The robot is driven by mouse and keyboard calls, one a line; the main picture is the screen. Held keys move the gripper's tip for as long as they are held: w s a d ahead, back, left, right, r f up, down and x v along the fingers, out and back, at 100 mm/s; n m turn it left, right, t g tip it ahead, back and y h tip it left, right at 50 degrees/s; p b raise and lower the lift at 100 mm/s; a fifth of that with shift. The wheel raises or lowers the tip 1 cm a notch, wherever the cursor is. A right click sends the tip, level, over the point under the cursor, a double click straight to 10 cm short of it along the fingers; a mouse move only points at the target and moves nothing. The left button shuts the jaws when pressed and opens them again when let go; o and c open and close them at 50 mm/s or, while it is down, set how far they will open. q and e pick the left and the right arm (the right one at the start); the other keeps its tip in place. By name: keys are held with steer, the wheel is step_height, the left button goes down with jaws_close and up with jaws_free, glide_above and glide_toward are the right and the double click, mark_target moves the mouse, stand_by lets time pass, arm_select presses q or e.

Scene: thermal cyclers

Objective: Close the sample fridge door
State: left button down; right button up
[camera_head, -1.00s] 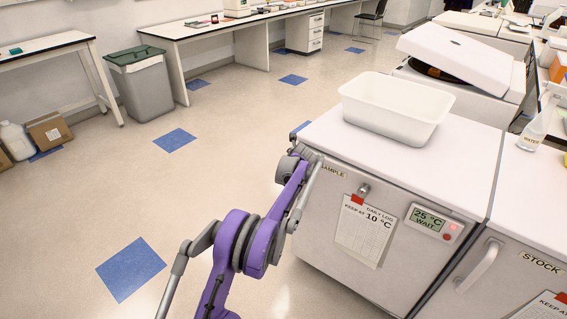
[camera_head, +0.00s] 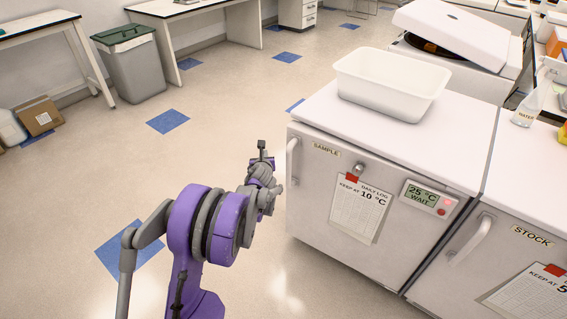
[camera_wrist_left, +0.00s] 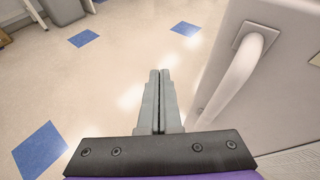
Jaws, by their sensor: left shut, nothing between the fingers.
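The sample fridge door (camera_head: 320,215) shows at the right in the head view, under a SAMPLE label. It looks flush with the cabinet. Its handle (camera_head: 293,162) is a white vertical bar near the door's left edge. My left gripper (camera_head: 262,147) is just left of the handle, apart from it. In the left wrist view the gripper (camera_wrist_left: 160,75) is shut and empty over the floor. There the handle (camera_wrist_left: 240,75) and door face (camera_wrist_left: 285,100) are to its right. My right gripper is not in view.
A white bin (camera_head: 390,85) stands on the sample fridge. The stock fridge (camera_head: 500,255) adjoins it at the right. Open floor (camera_head: 220,120) lies left of the fridge. A grey trash can (camera_head: 132,68) stands farther back.

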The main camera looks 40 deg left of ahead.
arm_select(q)
steer(key=s+d+f+m+t+b, duration=0.1)
steer(key=s+d+f+m+t, duration=0.15)
steer(key=s+d, duration=0.2)
steer(key=m+t+h, duration=0.3)
steer(key=t, duration=0.1)
glide_toward(287, 157)
steer(key=b+x, duration=0.1)
steer(key=x, duration=0.6)
steer(key=shift+d+f, duration=0.1)
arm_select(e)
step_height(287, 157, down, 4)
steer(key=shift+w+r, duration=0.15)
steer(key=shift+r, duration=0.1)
